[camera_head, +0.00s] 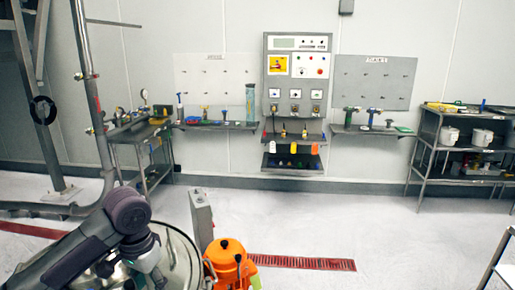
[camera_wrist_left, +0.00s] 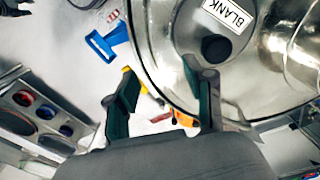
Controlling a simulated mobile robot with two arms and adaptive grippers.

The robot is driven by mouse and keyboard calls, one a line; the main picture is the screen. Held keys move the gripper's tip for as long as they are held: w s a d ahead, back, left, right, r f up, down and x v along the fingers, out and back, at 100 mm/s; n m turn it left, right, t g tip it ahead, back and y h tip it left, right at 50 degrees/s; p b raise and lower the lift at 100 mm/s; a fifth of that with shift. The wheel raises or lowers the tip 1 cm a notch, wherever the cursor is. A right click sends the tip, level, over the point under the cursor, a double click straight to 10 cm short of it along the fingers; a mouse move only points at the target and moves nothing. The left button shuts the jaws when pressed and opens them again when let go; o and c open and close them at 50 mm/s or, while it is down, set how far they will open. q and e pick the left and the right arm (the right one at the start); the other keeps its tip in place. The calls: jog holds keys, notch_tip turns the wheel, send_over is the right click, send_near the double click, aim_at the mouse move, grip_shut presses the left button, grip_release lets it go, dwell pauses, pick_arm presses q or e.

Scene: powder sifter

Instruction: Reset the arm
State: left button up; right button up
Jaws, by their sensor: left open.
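My left arm (camera_head: 100,232) comes in from the lower left in the head view, bent over a round metal vessel (camera_head: 183,258). Its fingertips cannot be made out there. In the left wrist view my left gripper (camera_wrist_left: 160,103) is open, with two dark green finger pads apart and nothing held between them. The shiny metal vessel (camera_wrist_left: 262,85) is beside and beyond the right finger. It has a white label reading "BLANK" (camera_wrist_left: 228,14) and a black round knob (camera_wrist_left: 216,48). My right gripper is in neither view.
An orange device (camera_head: 230,262) and a grey post (camera_head: 201,218) stand close to the vessel. A blue object (camera_wrist_left: 107,42) shows in the wrist view. A control panel (camera_head: 297,75), wall shelves and a right-hand rack (camera_head: 452,112) stand at the back.

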pick_arm(q)
jog(key=s+d+f+m+t+h, duration=0.2)
jog(key=s+d+f+h, duration=0.1)
jog(key=s+d+f, duration=1.05)
jog(key=s+a+f+n+t+y, duration=0.15)
jog(key=s+a+f+n, duration=0.3)
jog(key=s+a, duration=0.5)
jog(key=s+f+g+y+b, duration=0.15)
jog(key=f+b, duration=0.25)
jog(key=f, duration=1.4)
jog(key=s+f+b, duration=0.3)
jog(key=f+b, duration=0.1)
jog(key=f, duration=1.4)
jog(key=s+a+f+m+g+b, duration=0.1)
jog(key=s+f+b, duration=0.3)
jog(key=s+f, duration=1.2)
notch_tip(320, 180, down, 3)
jog(key=shift+a+r, duration=0.2)
jog(key=shift+a, duration=0.5)
